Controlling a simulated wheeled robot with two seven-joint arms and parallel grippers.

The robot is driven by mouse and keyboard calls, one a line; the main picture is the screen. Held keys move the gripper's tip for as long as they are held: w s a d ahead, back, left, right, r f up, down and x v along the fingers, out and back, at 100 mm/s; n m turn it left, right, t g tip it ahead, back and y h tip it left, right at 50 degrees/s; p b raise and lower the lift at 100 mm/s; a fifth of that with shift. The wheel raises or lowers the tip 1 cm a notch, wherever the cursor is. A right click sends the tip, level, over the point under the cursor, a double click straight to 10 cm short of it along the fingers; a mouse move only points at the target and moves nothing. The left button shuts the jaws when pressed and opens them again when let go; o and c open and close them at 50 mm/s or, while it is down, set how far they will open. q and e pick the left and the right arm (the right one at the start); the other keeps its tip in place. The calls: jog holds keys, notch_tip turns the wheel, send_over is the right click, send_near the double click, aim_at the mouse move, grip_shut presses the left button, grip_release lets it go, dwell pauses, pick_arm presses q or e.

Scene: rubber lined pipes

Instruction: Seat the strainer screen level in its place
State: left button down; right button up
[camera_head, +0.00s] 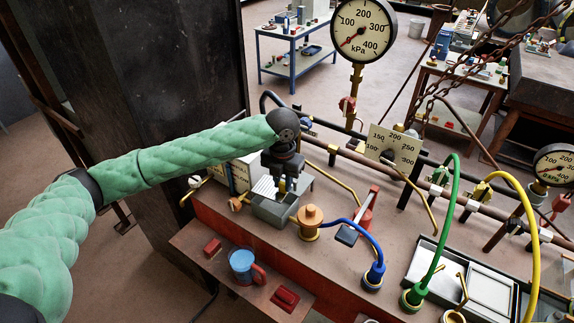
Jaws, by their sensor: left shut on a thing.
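My left arm reaches in from the left, and its dark gripper (283,183) points down over a small grey open box (272,212) on the red bench. A pale striped plate, which looks like the strainer screen (264,187), shows at the gripper's fingertips, over the box's left part. The gripper is shut on it, by a small yellowish piece between the fingers. The plate looks slightly tilted, and I cannot tell whether it touches the box. The gripper hides part of the box and plate. My right gripper is not in view.
A brass cylinder (310,221) stands close right of the box. A blue mug (243,267) is on the lower front shelf. A red-handled valve (366,212), a blue hose (357,231) and a pressure gauge (361,28) stand further right. Pipes run behind the box.

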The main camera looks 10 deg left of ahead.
pick_arm(q)
jog(key=shift+w+r+m, duration=0.35)
jog(key=shift+w+m, duration=0.15)
jog(key=shift+m, duration=0.1)
